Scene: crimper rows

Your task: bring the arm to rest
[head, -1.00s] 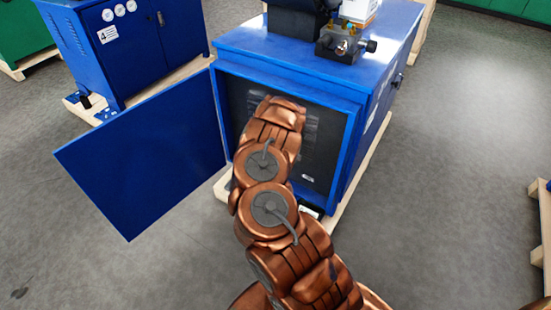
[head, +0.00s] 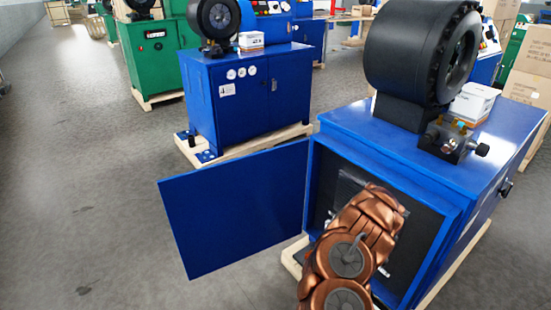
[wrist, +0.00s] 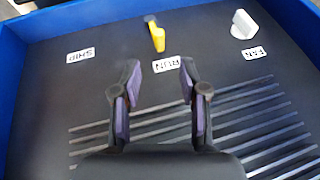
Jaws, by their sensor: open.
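My gripper (wrist: 160,95) is open and empty in the wrist view, its two dark fingers apart. It faces a dark panel (wrist: 115,42) with slanted vent slots below the labels. A yellow lever (wrist: 157,37) stands above the label RUN, and a white knob (wrist: 243,25) stands above the label FAN. A third label (wrist: 80,56) is at the left. In the head view, my copper arm reaches toward the open front of the blue crimper cabinet (head: 480,215) and hides part of the panel. My gripper's fingers are hidden there.
The blue cabinet door (head: 235,205) stands swung open to the left. A black crimper head (head: 420,55) and a white box (head: 474,102) sit on top. Another blue machine (head: 240,95) and a green one (head: 155,55) stand behind. The floor (head: 80,180) at left is clear.

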